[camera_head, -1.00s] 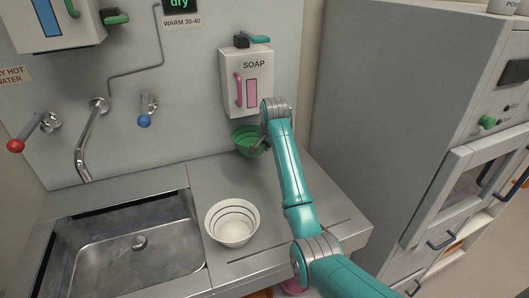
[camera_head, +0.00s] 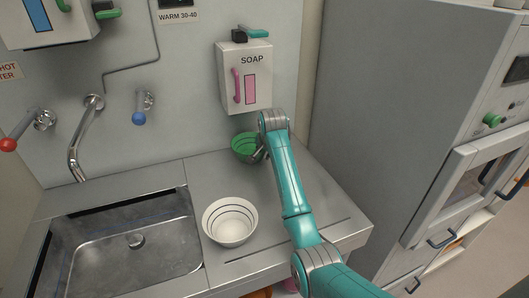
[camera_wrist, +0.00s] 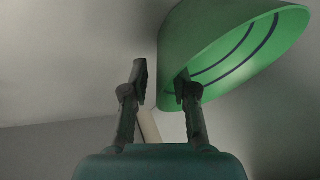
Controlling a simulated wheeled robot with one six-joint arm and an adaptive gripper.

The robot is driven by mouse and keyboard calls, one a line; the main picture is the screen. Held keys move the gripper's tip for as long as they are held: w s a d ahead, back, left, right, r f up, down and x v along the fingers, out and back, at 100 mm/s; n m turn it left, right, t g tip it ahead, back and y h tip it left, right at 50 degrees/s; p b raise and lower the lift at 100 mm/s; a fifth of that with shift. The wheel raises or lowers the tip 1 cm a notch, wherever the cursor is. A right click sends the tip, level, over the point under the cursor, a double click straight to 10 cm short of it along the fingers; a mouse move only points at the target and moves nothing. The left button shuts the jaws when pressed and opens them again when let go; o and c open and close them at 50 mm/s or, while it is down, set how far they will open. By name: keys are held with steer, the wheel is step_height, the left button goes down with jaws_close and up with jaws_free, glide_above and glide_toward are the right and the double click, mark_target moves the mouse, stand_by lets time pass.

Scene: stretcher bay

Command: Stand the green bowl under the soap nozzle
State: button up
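The green bowl (camera_head: 243,147) is at the back of the counter, below the soap dispenser (camera_head: 244,77). It looks upright on or very near the counter; its base contact is unclear. The nozzle itself is not discernible. My gripper (camera_head: 257,154) is at the bowl's right side, partly hidden by my arm. In the wrist view the bowl (camera_wrist: 235,45) fills the upper right, with dark stripes. My gripper (camera_wrist: 162,78) shows its two fingers apart, the right one overlapping the bowl and the left one clear of it, with a visible gap between left finger and bowl.
A white striped bowl (camera_head: 230,222) stands on the counter (camera_head: 205,175) in front of the green bowl. A metal sink (camera_head: 130,250) with a tap (camera_head: 78,140) is to the left. A tall grey cabinet (camera_head: 400,110) stands close on the right.

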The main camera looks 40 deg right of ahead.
steer(key=v, duration=1.2)
steer(key=shift+r, duration=0.15)
stand_by(0.5)
